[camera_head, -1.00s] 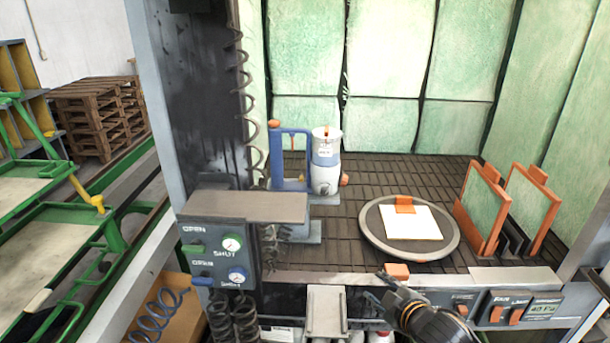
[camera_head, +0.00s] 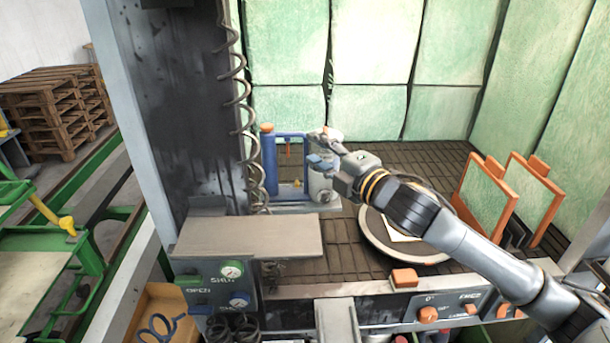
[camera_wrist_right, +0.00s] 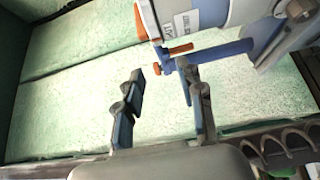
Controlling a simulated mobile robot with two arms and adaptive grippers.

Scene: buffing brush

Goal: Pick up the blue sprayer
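The blue sprayer (camera_head: 270,165), with a blue upright handle and a white-and-blue cup, stands at the back left of the booth. My left gripper is not in view.
A round turntable (camera_head: 373,238) is partly hidden behind my right arm. Orange-framed panels (camera_head: 487,198) stand at the right. A grey shelf (camera_head: 245,237) juts out in front of the sprayer, beside a dark column with a coiled hose (camera_head: 238,95).

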